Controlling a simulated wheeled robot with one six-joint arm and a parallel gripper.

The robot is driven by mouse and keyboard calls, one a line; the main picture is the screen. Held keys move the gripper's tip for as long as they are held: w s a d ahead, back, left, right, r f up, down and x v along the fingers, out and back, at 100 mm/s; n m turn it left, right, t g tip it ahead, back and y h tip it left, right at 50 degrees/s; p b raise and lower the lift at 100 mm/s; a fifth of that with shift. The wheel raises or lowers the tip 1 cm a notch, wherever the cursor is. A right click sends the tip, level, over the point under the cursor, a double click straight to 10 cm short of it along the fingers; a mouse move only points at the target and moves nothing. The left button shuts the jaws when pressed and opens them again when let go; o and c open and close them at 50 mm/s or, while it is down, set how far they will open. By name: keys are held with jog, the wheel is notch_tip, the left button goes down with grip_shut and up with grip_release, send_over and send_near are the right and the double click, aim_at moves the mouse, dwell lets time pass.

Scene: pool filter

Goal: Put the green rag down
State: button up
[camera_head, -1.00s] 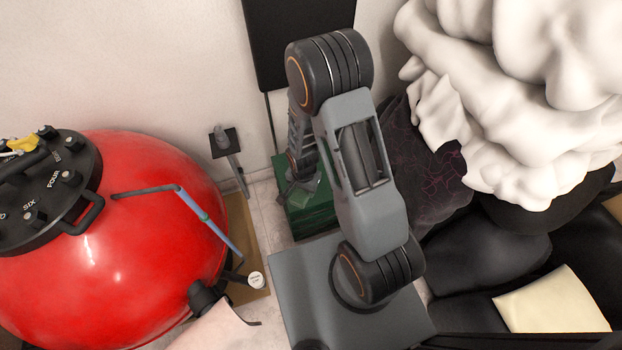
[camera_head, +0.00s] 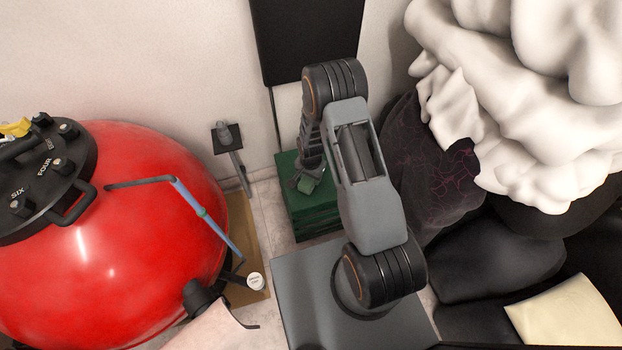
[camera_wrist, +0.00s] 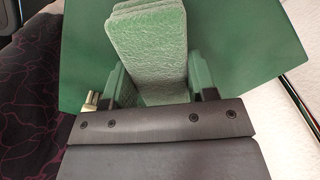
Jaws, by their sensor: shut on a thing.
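The green rag (camera_wrist: 150,45) is a pale green, folded block between the fingers of my gripper (camera_wrist: 158,82) in the wrist view. My gripper is shut on it. In the head view, the rag (camera_head: 306,184) is a small green patch at the end of my gripper (camera_head: 304,180). My gripper is over the top of a dark green box (camera_head: 312,222), which stands on the floor by the wall. The box's flat green top (camera_wrist: 240,35) spreads behind the rag in the wrist view. I cannot tell whether the rag touches it.
A large red pool filter (camera_head: 130,240) with a black lid (camera_head: 40,185) stands at left. A dark patterned bag (camera_head: 430,165) and a white bulky heap (camera_head: 520,90) stand close on the right. A black panel (camera_head: 305,40) hangs on the wall behind.

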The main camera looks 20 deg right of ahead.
jog(key=shift+f, duration=0.55)
jog(key=shift+f, duration=0.1)
jog(key=o, duration=0.8)
jog(key=shift+o, duration=0.2)
